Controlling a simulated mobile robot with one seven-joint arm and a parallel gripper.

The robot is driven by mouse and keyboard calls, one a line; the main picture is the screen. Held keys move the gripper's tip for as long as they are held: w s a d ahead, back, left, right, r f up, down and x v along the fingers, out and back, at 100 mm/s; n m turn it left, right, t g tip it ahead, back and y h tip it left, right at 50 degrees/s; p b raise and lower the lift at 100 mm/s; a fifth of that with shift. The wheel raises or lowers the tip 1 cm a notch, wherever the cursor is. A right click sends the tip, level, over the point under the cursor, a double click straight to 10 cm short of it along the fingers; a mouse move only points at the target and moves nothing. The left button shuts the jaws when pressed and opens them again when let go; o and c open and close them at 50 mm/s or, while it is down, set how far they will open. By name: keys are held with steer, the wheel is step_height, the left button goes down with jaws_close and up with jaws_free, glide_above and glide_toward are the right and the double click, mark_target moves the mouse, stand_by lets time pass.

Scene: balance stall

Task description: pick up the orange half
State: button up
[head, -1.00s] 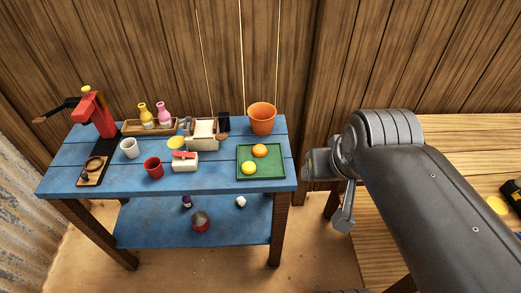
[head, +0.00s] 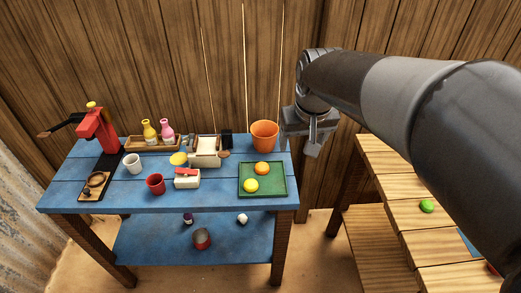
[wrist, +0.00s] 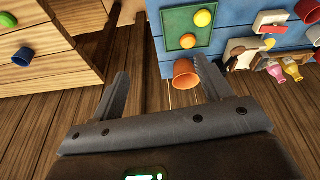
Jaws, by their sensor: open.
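The orange half (head: 262,168) lies on a green tray (head: 280,192) at the right end of the blue table. A yellow half (head: 251,185) lies beside it, nearer the table's front edge. My gripper (head: 300,140) is open and empty, up near the table's right end, to the right of the orange bucket. In the wrist view the open fingers (wrist: 160,72) show with nothing between them. There the orange half (wrist: 187,41) and the tray (wrist: 172,22) are beyond the fingertips, towards the top.
The orange bucket (head: 264,135) stands behind the tray, close to my gripper. Cups, bottles and a red press (head: 97,130) fill the table's middle and left. A wooden bench (head: 385,165) with a green round thing (head: 427,206) stands to the right.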

steer(key=w+a+f+n+g, duration=0.1)
steer(key=w+a+f, duration=0.15)
steer(key=w, duration=0.35)
steer(key=w+a+f+g, duration=0.1)
steer(key=w+a+f, duration=0.1)
steer(key=w+f, duration=0.25)
steer(key=g, duration=0.1)
glide_above(261, 164)
step_height(261, 164, down, 8)
steer(key=shift+n, duration=0.4)
step_height(261, 164, down, 11)
steer(key=shift+w+d+f, duration=0.1)
steer(key=shift+d+f, duration=0.05)
steer(key=c, duration=1.1)
